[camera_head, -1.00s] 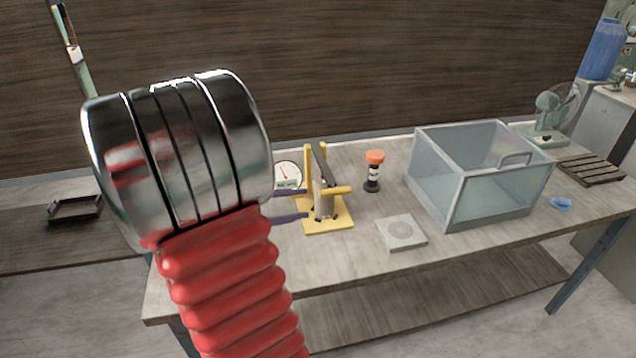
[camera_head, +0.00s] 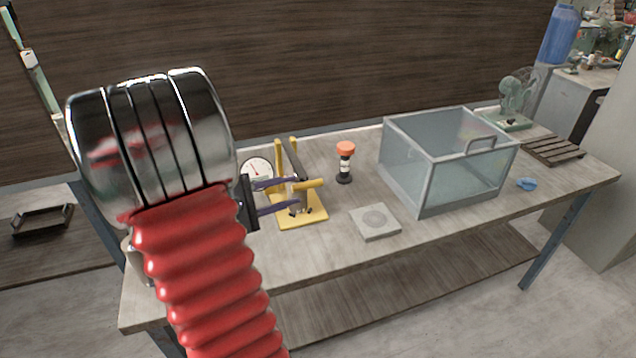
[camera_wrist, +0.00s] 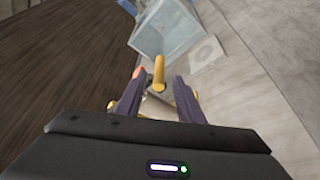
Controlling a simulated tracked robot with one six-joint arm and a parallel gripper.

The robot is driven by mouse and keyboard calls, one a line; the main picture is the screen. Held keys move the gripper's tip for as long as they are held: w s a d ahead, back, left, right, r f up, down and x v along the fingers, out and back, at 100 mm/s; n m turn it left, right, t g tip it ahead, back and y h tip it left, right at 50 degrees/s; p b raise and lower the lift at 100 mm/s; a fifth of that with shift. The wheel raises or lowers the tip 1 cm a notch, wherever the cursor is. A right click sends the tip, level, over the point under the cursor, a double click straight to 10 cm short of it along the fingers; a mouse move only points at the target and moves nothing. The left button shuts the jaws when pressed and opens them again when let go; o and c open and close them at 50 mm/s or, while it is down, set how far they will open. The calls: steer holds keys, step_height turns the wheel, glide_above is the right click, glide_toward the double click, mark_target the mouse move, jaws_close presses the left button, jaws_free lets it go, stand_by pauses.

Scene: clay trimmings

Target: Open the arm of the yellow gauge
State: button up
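The yellow gauge (camera_head: 306,219) stands on the workbench, with a yellow base plate, an upright post and a dark slanted bar. Its yellow arm (camera_head: 310,184) sticks out to the right like a handle; it also shows in the wrist view (camera_wrist: 159,70). My gripper (camera_head: 297,193) is at the gauge's left side with its two dark purple fingers apart. In the wrist view, my gripper (camera_wrist: 160,90) has the yellow arm between and beyond its fingertips, with a gap visible on each side. The gauge's lower part is mostly hidden there.
A white dial (camera_head: 254,168) stands just left of the gauge. An orange-topped black bottle (camera_head: 345,165) and a grey square slab (camera_head: 376,222) stand to its right. A clear box (camera_head: 440,185), a blue item (camera_head: 527,184) and a slatted rack (camera_head: 555,151) lie farther right.

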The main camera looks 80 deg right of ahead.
mark_target(318, 184)
steer(key=x, duration=1)
steer(key=shift+c, duration=0.2)
steer(key=shift+s+f, duration=0.1)
steer(key=shift+f, duration=0.05)
steer(key=c, duration=0.8)
jaws_close()
